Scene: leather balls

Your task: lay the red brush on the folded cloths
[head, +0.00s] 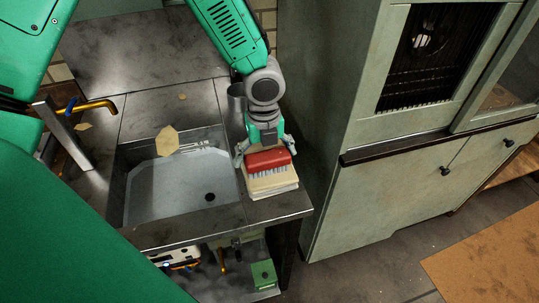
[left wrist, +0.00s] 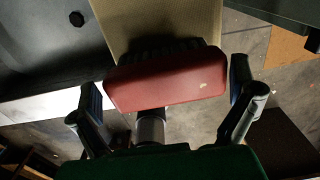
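The red brush (head: 268,160) lies on top of the folded cloths (head: 272,184), a cream stack at the right side of the sink counter. Its bristles show along its near edge in the head view. My left gripper (head: 264,152) is just behind the brush, with a finger near each end. In the left wrist view the brush (left wrist: 165,82) sits between the two spread fingers (left wrist: 165,112), with a small gap at each end. The cloth (left wrist: 170,20) shows beyond it. My right gripper is not in view.
A metal sink (head: 180,185) is left of the cloths, with a brass tap (head: 95,106) at its far left. A grey cup (head: 236,97) stands behind my gripper. A green cabinet (head: 390,190) rises to the right. A green box (head: 263,274) sits on the shelf below.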

